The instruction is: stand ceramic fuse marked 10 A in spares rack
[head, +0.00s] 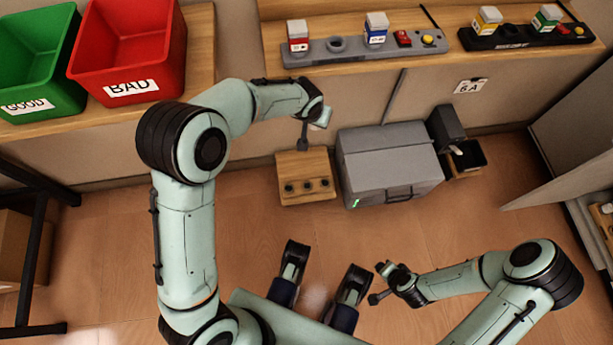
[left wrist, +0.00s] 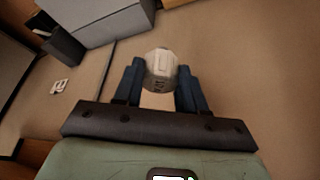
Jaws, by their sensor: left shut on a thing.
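My left gripper (left wrist: 160,82) is shut on a white ceramic fuse (left wrist: 160,68). Dark marking shows on the fuse's near face, too small to read. In the head view my left gripper (head: 320,117) is over the back edge of a wooden block with a row of dark holes (head: 306,196), which looks like the spares rack.
A wall shelf above carries grey (head: 365,48) and black (head: 528,34) fuse holders. Red BAD (head: 128,45) and green GOOD (head: 38,55) bins stand upper left.

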